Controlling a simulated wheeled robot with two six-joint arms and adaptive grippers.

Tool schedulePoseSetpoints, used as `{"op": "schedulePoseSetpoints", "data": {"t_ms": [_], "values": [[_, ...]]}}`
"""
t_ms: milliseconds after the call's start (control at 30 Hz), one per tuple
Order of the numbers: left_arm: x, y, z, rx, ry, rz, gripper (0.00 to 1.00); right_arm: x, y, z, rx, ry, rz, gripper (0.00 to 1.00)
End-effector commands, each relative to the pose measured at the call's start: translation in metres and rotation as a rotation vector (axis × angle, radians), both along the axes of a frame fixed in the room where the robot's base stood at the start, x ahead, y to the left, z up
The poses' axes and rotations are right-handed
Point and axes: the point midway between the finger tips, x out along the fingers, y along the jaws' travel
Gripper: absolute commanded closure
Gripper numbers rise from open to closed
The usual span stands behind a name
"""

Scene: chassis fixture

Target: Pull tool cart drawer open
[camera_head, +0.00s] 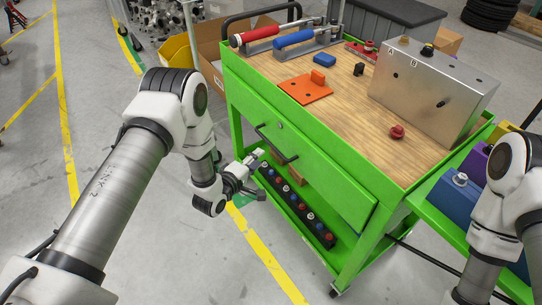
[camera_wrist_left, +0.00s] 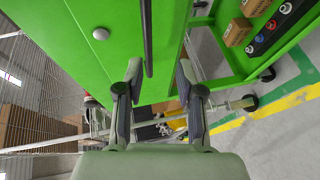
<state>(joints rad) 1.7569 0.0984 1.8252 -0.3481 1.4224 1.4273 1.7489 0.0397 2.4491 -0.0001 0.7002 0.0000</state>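The green tool cart has a drawer (camera_head: 325,180) whose front appears flush with the frame, so it looks shut. A black bar handle (camera_head: 277,145) runs along the drawer front beside a small round lock. In the left wrist view the handle (camera_wrist_left: 148,35) runs down the green front, lined up between my fingertips. My left gripper (camera_head: 259,166) is near the handle, a little below and left of it; in the wrist view its two fingers (camera_wrist_left: 159,68) are apart with nothing held. Contact with the handle cannot be told. My right gripper is out of view.
The wooden cart top (camera_head: 345,115) carries red and blue tools, an orange plate and a metal box (camera_head: 430,90). A lower shelf holds a black strip of coloured knobs (camera_head: 297,207). A green side shelf with blue and purple blocks stands at right. Floor left of the cart is clear.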

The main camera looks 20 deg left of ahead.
Motion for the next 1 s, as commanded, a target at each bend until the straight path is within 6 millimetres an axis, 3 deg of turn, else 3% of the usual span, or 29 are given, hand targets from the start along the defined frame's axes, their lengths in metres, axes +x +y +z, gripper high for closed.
{"op": "schedulePoseSetpoints", "data": {"t_ms": [400, 733, 767, 833, 867, 1000], "values": [[0.066, -0.018, -0.009, -0.029, -0.016, 0.000, 0.63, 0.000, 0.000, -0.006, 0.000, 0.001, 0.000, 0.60], [0.076, -0.020, -0.010, -0.028, -0.013, 0.002, 0.63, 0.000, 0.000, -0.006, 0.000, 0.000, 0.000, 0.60], [0.076, -0.020, -0.010, -0.028, -0.012, 0.002, 0.70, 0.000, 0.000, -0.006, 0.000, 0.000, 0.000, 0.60], [0.076, -0.020, -0.010, -0.028, -0.012, 0.002, 0.95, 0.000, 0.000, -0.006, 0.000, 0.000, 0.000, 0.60], [0.076, -0.020, -0.010, -0.028, -0.012, 0.002, 1.00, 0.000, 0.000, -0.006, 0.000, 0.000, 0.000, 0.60], [0.076, -0.020, -0.010, -0.028, -0.012, 0.002, 1.00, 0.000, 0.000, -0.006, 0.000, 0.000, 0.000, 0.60]]}}
